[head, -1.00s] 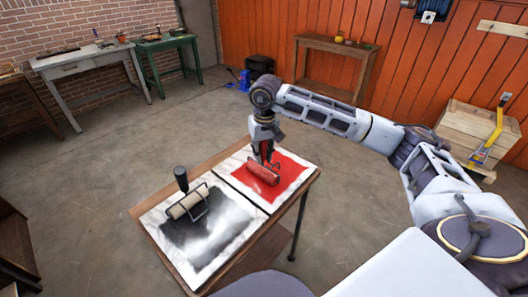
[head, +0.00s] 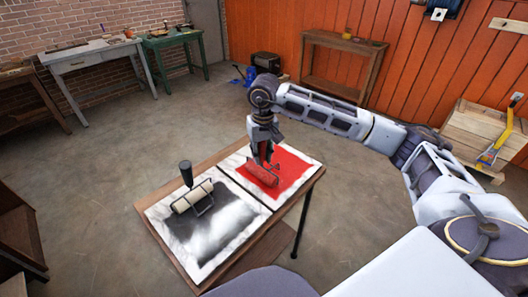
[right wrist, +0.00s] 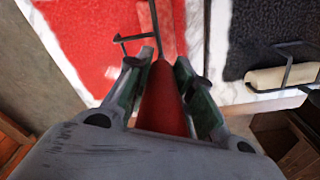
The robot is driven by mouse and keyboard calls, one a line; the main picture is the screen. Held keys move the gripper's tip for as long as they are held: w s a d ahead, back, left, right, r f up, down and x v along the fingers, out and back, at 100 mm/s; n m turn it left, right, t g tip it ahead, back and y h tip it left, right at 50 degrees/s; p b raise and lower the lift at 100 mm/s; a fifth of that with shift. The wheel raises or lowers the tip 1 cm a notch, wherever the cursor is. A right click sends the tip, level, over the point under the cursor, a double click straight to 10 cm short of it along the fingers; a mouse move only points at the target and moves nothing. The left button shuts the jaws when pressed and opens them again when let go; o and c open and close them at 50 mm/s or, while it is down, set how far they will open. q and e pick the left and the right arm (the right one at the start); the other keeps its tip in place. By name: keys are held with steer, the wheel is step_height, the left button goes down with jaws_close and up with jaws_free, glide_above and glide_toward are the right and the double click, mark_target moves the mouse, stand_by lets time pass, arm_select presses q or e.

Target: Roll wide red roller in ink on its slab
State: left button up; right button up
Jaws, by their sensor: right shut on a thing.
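My right gripper (head: 262,150) is shut on the red handle (right wrist: 163,98) of the wide red roller. The red roller (head: 262,175) is low over the slab with red ink (head: 288,170), near the left part of the ink patch. It looks to be touching the ink, but I cannot be sure. In the right wrist view the handle stands between the two fingers, and a thin metal frame (right wrist: 134,38) runs from it over the red ink. The roller's cylinder is hard to make out there. My left gripper is not in view.
A pale roller (head: 193,196) with a black handle lies on the black-ink slab (head: 158,214), just left of the red one. Both slabs share a small wooden table. Benches stand along the brick wall, a wooden table (head: 340,68) at the orange wall. The floor around is clear.

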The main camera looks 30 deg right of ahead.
steer(key=shift+s+a, duration=0.1)
steer(key=shift+a, duration=0.25)
steer(key=shift+r, duration=0.2)
steer(key=shift+r+p, duration=1.15)
steer(key=shift+r, duration=1.2)
steer(key=shift+r, duration=0.1)
